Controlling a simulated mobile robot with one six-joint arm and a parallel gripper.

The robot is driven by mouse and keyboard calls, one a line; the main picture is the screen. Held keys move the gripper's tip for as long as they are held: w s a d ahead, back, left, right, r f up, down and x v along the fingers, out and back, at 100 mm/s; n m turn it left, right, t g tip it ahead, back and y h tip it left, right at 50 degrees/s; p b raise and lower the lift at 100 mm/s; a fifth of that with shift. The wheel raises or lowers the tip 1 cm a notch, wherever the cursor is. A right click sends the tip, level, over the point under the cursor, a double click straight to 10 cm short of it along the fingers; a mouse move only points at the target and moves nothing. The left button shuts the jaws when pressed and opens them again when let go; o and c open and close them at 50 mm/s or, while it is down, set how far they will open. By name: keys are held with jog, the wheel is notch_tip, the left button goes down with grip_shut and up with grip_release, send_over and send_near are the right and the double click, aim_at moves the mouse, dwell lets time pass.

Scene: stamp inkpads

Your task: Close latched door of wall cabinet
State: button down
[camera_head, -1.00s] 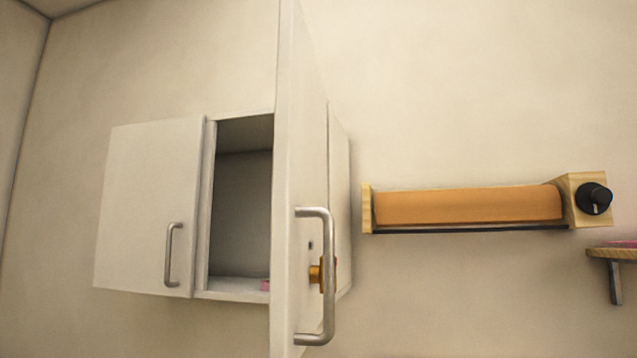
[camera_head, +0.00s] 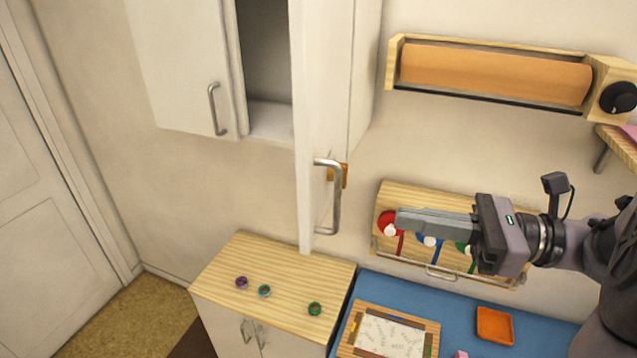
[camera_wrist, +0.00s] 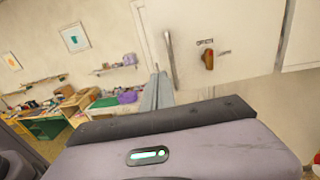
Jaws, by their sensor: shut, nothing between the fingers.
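The white wall cabinet (camera_head: 267,60) hangs at the upper left in the head view. Its left door (camera_head: 180,60) is shut, with a bar handle (camera_head: 215,108). Its right door (camera_head: 310,120) stands swung open toward me, seen nearly edge-on, with a bar handle (camera_head: 336,195) and an orange latch (camera_head: 341,175). In the wrist view the door (camera_wrist: 235,35) shows with its handle (camera_wrist: 170,60) and latch (camera_wrist: 208,59). My gripper (camera_head: 400,220) is shut and empty, to the right of and slightly below the door handle, apart from it.
A wooden cabinet top (camera_head: 285,270) with several small coloured rings lies below. A wooden rack (camera_head: 400,190) with coloured stamps is on the wall behind my gripper. A blue table (camera_head: 460,310) holds a framed board (camera_head: 390,335) and orange tray (camera_head: 495,325). A paper roll holder (camera_head: 490,75) hangs above.

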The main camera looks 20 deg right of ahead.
aim_at(309, 203)
jog(key=p+x, duration=0.2)
jog(key=x, duration=1)
